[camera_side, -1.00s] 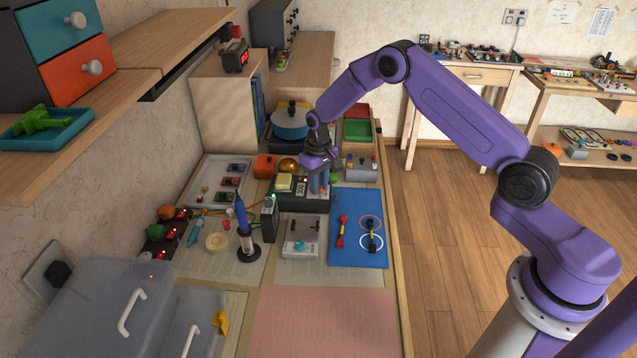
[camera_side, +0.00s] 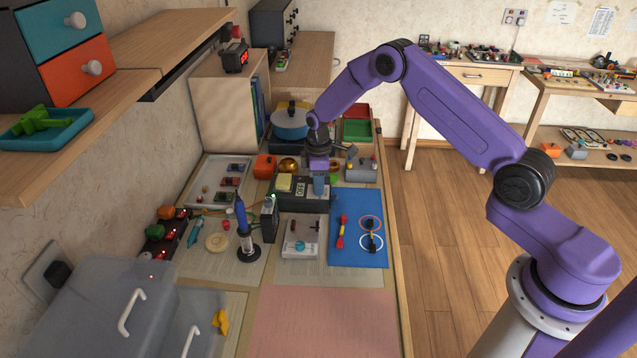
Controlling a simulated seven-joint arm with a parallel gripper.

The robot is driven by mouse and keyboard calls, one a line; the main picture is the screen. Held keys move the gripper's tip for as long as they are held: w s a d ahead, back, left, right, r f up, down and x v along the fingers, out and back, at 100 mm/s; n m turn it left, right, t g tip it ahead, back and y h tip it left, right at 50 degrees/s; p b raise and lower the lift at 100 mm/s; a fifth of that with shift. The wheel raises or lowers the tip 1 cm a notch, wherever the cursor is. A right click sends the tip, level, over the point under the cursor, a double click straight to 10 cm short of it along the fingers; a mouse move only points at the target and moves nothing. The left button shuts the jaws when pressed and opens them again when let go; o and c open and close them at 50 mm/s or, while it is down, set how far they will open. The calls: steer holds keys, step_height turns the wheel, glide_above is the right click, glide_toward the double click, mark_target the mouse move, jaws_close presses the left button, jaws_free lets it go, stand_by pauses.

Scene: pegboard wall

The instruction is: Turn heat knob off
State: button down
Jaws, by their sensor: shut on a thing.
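The black control box (camera_side: 284,203) stands mid-table, with a small display (camera_side: 300,188) on its top that seems to read OFF, though it is tiny. A pale yellow block (camera_side: 284,183) sits on the box's left part. My gripper (camera_side: 319,188) points down at the right part of the box. Its fingers are shut on the heat knob there. The knob is mostly hidden by the fingers, so its pointer cannot be seen.
A soldering iron in its stand (camera_side: 246,240) is in front on the left. A grey box with knobs (camera_side: 361,169) is close on the right. A blue mat (camera_side: 358,250) lies front right. A blue pot (camera_side: 291,124) stands behind.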

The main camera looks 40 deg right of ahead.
steer(key=shift+w+n, duration=0.1)
steer(key=shift+n, duration=0.7)
steer(key=c, duration=0.9)
jaws_free()
steer(key=shift+c, duration=0.2)
steer(key=shift+r, duration=0.15)
step_height(320, 180, up, 17)
steer(key=shift+r, duration=0.1)
